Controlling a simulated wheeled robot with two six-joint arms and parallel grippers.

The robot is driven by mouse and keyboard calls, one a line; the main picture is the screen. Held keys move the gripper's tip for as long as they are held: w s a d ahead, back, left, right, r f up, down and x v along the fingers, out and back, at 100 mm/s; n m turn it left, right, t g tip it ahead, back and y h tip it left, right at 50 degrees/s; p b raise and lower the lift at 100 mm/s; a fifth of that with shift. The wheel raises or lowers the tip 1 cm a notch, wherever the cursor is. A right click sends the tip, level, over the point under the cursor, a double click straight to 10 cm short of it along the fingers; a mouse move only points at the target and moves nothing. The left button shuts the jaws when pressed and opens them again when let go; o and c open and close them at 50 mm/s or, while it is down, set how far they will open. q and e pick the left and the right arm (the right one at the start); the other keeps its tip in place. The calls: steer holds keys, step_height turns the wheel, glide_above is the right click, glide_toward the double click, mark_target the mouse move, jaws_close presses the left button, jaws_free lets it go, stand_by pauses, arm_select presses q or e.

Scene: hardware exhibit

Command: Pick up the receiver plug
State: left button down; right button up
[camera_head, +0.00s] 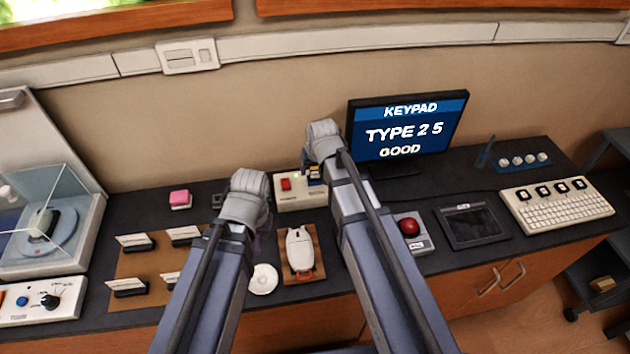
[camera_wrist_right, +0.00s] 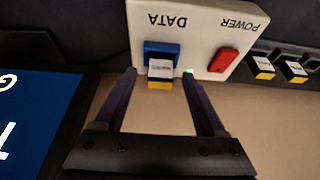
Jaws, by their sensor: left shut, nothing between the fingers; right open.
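A small plug (camera_wrist_right: 160,72) with a white label and yellow end sits in the blue DATA socket of a cream box (camera_wrist_right: 200,30). It looks like the receiver plug, though two similar plugs (camera_wrist_right: 278,68) sit in a dark holder beside the box. My right gripper (camera_wrist_right: 161,80) is open, its fingers on either side of the plug in the socket, with gaps showing. In the head view the right gripper (camera_head: 323,142) is over the box (camera_head: 300,203) and partly hides it. My left gripper (camera_head: 246,196) is shut and empty left of the box, its fingertips mostly hidden.
A monitor (camera_head: 408,130) stands close to the right of the box. A white device on a brown board (camera_head: 300,255) and a white disc (camera_head: 263,280) lie in front. A red button (camera_head: 409,226) and tablet (camera_head: 470,225) lie to the right, card holders (camera_head: 135,242) to the left.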

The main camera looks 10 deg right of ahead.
steer(key=shift+w+f, duration=0.25)
steer(key=shift+f, duration=0.35)
steer(key=shift+r, duration=0.1)
jaws_close()
